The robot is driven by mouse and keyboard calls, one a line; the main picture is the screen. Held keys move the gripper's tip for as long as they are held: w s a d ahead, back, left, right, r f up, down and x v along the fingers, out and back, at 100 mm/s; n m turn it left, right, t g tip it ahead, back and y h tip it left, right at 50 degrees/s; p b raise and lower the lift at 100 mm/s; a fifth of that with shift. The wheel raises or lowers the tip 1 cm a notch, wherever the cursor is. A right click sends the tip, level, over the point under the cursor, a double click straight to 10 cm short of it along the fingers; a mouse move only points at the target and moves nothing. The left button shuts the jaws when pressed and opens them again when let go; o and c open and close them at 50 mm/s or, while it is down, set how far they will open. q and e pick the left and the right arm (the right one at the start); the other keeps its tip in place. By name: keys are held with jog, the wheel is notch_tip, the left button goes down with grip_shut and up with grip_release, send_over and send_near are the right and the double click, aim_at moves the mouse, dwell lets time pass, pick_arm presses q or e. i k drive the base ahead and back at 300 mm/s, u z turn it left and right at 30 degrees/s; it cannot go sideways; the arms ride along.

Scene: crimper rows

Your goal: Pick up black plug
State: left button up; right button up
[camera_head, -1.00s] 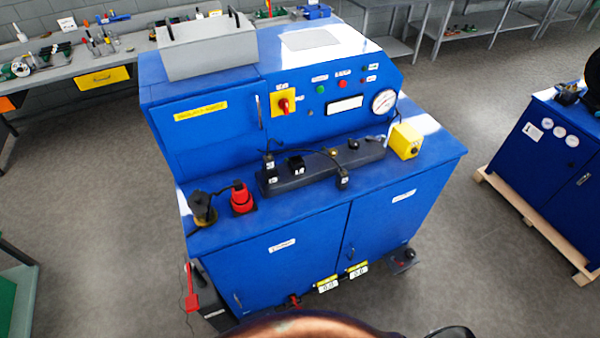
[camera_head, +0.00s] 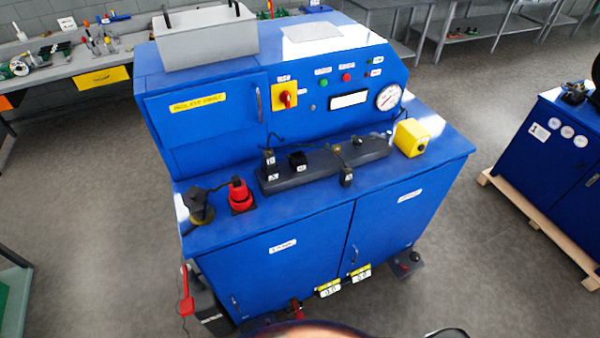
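A black plug-like piece (camera_head: 200,208) with a yellowish base stands at the left end of the blue ledge. A black cable runs from it to a red socket piece (camera_head: 240,195) beside it. A long dark grey strip (camera_head: 325,166) lies on the ledge further right. Small black pieces with white labels sit on or beside it: one at its left end (camera_head: 269,157), one next to that (camera_head: 297,160), and one at its front edge (camera_head: 346,177). I cannot tell which of these black pieces is the task's plug. Neither of my grippers is in view.
The blue cabinet (camera_head: 282,268) stands ahead, with a gauge (camera_head: 388,97) and a red-yellow switch (camera_head: 284,95) on its upper panel. A yellow box (camera_head: 410,137) sits at the ledge's right end. Another blue cabinet (camera_head: 545,150) stands right, on a wooden pallet. Floor between is clear.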

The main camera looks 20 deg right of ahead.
aim_at(269, 158)
jog(key=u, duration=0.5)
jog(key=k, duration=1)
jog(key=z, duration=0.95)
jog(key=i, duration=0.5)
